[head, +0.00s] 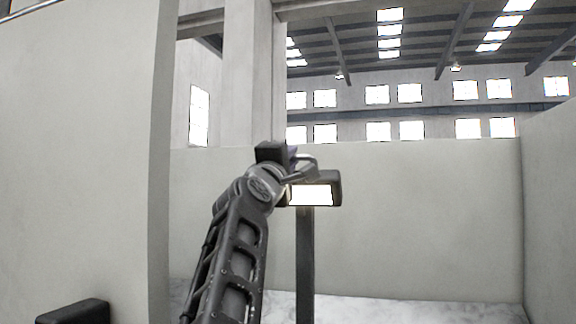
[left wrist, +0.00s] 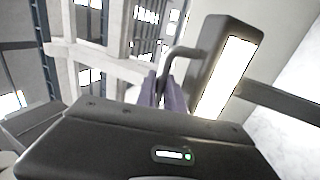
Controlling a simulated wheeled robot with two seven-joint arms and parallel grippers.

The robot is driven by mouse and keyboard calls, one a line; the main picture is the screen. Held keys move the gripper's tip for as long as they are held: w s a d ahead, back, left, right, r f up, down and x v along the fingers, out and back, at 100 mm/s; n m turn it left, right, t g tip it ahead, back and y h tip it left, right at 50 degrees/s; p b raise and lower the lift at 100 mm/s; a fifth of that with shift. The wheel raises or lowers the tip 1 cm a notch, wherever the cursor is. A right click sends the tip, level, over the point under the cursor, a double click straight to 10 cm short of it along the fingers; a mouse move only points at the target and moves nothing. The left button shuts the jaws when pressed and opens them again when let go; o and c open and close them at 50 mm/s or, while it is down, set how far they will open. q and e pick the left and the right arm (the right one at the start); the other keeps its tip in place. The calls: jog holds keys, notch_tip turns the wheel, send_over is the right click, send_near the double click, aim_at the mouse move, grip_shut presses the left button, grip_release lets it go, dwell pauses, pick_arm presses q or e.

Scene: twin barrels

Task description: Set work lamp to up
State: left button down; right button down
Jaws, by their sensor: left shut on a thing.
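The work lamp (head: 326,182) is a dark box with a bright lit face, on top of a dark post (head: 305,255). The lit face is turned toward me in the head view. In the left wrist view the lamp (left wrist: 207,62) stands to the right, with a bent grey handle (left wrist: 178,54) on its side. My left gripper (head: 300,164) is at the lamp's upper left. Its purple-grey fingers (left wrist: 164,93) are shut on the handle in the left wrist view; the exact contact is partly hidden by the gripper body. My right gripper is not in view.
A pale wall (head: 420,220) stands behind the lamp, and another (head: 75,160) stands close on the left. A third wall (head: 551,200) bounds the right side. Room to the right of the post is clear above the pale marbled floor (head: 420,312).

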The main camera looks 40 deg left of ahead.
pick_arm(q)
jog(key=shift+w+r, duration=0.1)
jog(key=shift+r, duration=0.2)
jog(key=c, duration=1.7)
grip_release()
jog(key=shift+w, duration=0.1)
jog(key=b+v, duration=0.5)
jog(key=v, duration=0.3)
jog(key=shift+b, duration=0.35)
jog(key=shift+w, duration=0.1)
